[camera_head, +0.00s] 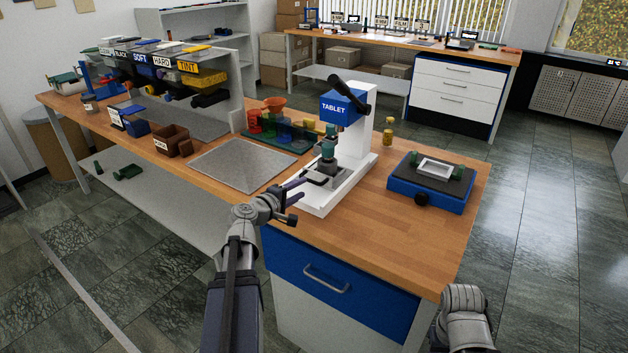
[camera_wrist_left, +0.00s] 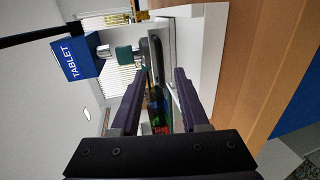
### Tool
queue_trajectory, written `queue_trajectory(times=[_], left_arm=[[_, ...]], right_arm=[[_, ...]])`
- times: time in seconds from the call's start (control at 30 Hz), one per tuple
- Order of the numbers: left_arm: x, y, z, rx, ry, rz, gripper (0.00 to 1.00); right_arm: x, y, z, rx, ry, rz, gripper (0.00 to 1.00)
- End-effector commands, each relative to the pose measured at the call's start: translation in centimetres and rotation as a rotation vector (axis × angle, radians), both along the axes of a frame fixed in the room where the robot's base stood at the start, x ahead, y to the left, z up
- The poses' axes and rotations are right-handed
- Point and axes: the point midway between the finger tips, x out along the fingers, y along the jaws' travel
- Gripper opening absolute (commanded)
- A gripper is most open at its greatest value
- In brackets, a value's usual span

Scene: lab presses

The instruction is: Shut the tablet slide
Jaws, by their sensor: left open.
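The tablet press (camera_head: 350,115) is a white stand with a blue head marked TABLET, standing on the wooden bench. Its grey slide (camera_head: 328,173) lies on the white base under the green punch (camera_head: 328,147). My left gripper (camera_head: 312,180) is at the front of the press, by the slide. In the left wrist view the open fingers (camera_wrist_left: 158,92) point toward the press, with the blue TABLET head (camera_wrist_left: 76,58) at upper left and the white base (camera_wrist_left: 205,60) at right. Whether the fingers touch the slide cannot be told. My right arm shows at the lower right; its gripper is out of view.
A blue device with a black top (camera_head: 432,180) and a small yellow bottle (camera_head: 388,131) stand right of the press. A grey metal plate (camera_head: 243,165) and a green tray of coloured pieces (camera_head: 270,137) lie to the left. The bench's front right corner is clear.

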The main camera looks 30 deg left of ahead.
Motion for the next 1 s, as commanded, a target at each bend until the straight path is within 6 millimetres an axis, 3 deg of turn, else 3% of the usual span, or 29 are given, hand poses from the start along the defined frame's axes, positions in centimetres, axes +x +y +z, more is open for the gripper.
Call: queue_trajectory(times=[0.53, 0.87, 1.0], left_arm=[[6.9, -0.5, -1.6, -0.002, 0.0, -0.002, 0.45], [7.4, -0.6, -1.6, -0.003, -0.001, 0.001, 0.45], [7.3, -0.6, -1.6, -0.003, -0.001, 0.001, 0.29]], right_arm=[[0.0, 0.0, -1.6, 0.0, 0.0, 0.0, 0.5], [0.0, 0.0, -1.6, 0.0, 0.0, 0.0, 0.5], [0.0, 0.0, -1.6, 0.0, 0.0, 0.0, 0.5]])
